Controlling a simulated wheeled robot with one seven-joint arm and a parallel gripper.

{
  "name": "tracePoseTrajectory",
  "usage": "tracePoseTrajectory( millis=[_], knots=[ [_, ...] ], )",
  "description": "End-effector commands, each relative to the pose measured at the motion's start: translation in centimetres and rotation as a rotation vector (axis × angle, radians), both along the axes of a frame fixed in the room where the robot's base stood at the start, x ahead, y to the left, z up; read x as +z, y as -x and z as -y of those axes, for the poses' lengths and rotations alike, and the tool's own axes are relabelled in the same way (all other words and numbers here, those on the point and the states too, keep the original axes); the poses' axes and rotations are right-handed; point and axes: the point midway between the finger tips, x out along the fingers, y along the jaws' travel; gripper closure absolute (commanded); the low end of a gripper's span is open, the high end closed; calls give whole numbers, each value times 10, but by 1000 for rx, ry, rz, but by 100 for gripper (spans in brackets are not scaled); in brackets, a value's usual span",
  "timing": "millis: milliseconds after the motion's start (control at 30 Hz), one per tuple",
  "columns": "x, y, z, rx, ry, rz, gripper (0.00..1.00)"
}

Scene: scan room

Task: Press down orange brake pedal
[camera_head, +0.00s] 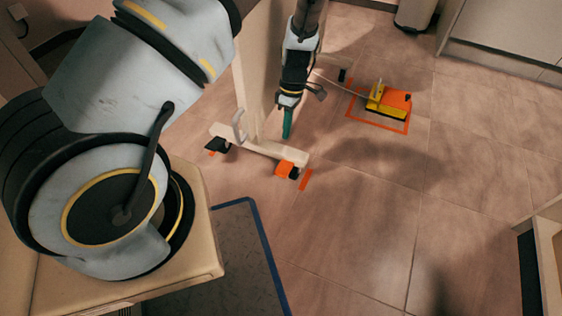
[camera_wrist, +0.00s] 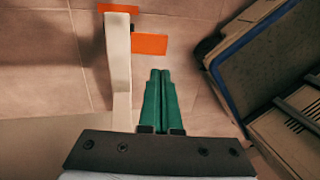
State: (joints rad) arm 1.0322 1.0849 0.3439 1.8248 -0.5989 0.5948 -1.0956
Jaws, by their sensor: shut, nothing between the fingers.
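The orange brake pedal (camera_head: 285,169) sits at the near right end of a cream wheeled base beam (camera_head: 262,147), beside a black caster. In the wrist view the orange pedal (camera_wrist: 151,44) is a flat plate sticking out to the right of the beam (camera_wrist: 118,65). My gripper (camera_head: 287,135) has green fingers, pressed together and empty. In the head view it points down above the beam, apart from the pedal. In the wrist view the fingertips (camera_wrist: 160,72) appear just below the pedal's picture position. Their exact height above it cannot be told.
A yellow and orange foot unit (camera_head: 388,101) stands inside an orange floor outline at the back right. An upright cream panel (camera_head: 258,70) rises from the base. A blue-edged dark mat (camera_head: 225,265) lies at front. Tiled floor to the right is clear.

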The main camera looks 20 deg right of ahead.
Motion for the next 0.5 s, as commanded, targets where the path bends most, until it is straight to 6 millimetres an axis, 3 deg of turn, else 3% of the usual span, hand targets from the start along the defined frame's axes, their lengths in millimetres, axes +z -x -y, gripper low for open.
tracePoseTrajectory(
  millis=[167,500],
  knots=[
    [-12,2,-2,0,-2,-2,100],
    [-77,14,-13,1,-3,-3,100]
  ],
)
